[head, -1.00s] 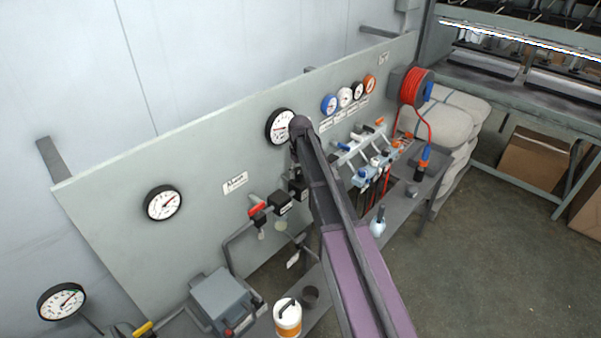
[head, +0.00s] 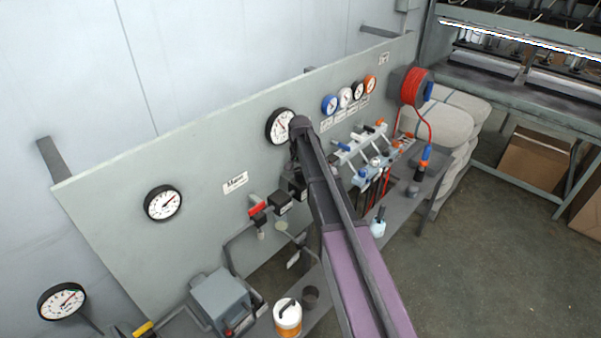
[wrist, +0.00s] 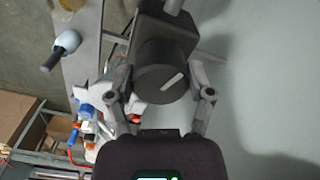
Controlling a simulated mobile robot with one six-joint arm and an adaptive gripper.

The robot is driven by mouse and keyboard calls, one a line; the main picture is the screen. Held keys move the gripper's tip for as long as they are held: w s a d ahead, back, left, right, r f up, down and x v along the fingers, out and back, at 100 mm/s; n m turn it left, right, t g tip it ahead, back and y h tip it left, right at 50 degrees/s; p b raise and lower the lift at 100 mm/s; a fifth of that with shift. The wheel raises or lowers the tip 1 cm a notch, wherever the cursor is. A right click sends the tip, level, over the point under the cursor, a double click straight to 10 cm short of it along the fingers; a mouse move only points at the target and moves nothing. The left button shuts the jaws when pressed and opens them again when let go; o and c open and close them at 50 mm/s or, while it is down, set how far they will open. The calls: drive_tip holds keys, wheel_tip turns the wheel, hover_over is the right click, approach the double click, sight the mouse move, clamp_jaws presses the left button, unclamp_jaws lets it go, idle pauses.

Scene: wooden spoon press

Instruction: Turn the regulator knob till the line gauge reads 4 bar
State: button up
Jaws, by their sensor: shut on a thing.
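The regulator's dark round knob (wrist: 160,72) shows in the wrist view, with a pale pointer line on its face slanting up to the right. My gripper (wrist: 164,98) is shut on it, one finger on each side. In the head view my arm hides the gripper and the knob; part of the black regulator body (head: 297,186) shows beside the arm. A large black-rimmed gauge (head: 280,126) on the panel just left of my arm's bend is probably the line gauge. Its needle slants near the upright; the numbers are too small to read.
The grey panel (head: 110,200) carries another gauge (head: 163,203), a "Main" label (head: 235,183), a red-handled valve (head: 257,209) and several small coloured gauges. A third large gauge (head: 62,301) stands lower left. A white tub (head: 288,318) stands on the bench below. A red hose reel (head: 414,87) hangs right.

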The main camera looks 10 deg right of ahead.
drive_tip(key=shift+s, duration=0.1)
idle(0.4)
drive_tip(key=o, duration=1.1)
